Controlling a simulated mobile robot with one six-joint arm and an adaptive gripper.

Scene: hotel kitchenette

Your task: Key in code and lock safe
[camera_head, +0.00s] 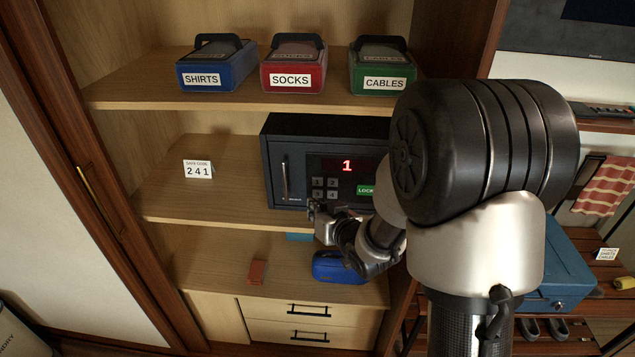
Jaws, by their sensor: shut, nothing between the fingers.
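The dark safe (290,135) stands on the middle wardrobe shelf with its door shut. Its display (347,166) shows a red 1. A small keypad (326,188) of grey buttons sits below the display, at left. A green LOCK button (366,190) is to its right, partly hidden by my arm. A white card (198,170) left of the safe reads "SAFE CODE 241". My gripper (314,207) is shut and empty, just below the keypad at the safe's lower front. I cannot tell whether it touches the safe. My arm hides the safe's right side.
Blue SHIRTS (215,65), red SOCKS (293,65) and green CABLES (382,68) boxes stand on the upper shelf. A blue metal box (560,265) is at right.

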